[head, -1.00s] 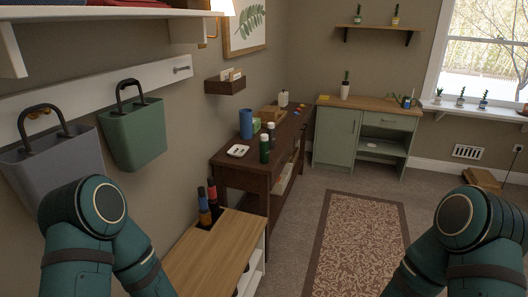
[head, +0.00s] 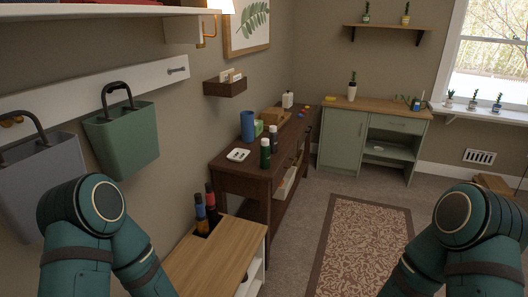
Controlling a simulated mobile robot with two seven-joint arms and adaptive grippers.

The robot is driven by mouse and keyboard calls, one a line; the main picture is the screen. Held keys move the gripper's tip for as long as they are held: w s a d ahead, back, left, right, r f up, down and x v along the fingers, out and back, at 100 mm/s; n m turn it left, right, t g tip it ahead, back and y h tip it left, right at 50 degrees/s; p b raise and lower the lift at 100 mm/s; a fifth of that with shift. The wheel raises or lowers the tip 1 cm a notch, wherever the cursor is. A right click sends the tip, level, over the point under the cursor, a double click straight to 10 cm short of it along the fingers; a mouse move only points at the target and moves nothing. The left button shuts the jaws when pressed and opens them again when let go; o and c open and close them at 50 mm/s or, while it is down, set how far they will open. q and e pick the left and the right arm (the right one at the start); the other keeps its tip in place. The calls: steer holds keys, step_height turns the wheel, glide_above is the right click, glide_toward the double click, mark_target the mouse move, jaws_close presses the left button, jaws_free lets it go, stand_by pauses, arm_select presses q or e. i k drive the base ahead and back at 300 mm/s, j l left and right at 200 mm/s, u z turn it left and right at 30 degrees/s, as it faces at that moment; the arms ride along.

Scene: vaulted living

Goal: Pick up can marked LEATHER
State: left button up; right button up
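No can with a readable LEATHER label shows. A dark wooden console table (head: 240,172) against the left wall carries two small dark bottles or cans: a green one with a pale top (head: 265,153) and a darker one (head: 274,138) just behind it. A blue cylinder (head: 247,126) stands behind them near the wall. Their labels are too small to read. My two teal arms show at the lower left and lower right, but both grippers are out of view.
A low wooden-topped bench (head: 215,258) with bottles (head: 207,213) stands in front of the console. A patterned rug (head: 362,250) covers open floor to the right. A green cabinet (head: 343,137) stands at the back. Hanging bins (head: 122,138) and a shelf line the left wall.

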mark_target(265, 147)
steer(key=i+l+u, duration=0.15)
steer(key=i+l, duration=0.3)
steer(key=i, duration=0.15)
steer(key=i+l+u, duration=0.15)
steer(key=i+l, duration=0.35)
steer(key=i+l+u, duration=0.15)
steer(key=i+l, duration=0.4)
steer(key=i+l+u, duration=0.15)
steer(key=i+l, duration=0.5)
steer(key=i+l+u, duration=0.15)
steer(key=i+l, duration=0.35)
steer(key=l, duration=0.2)
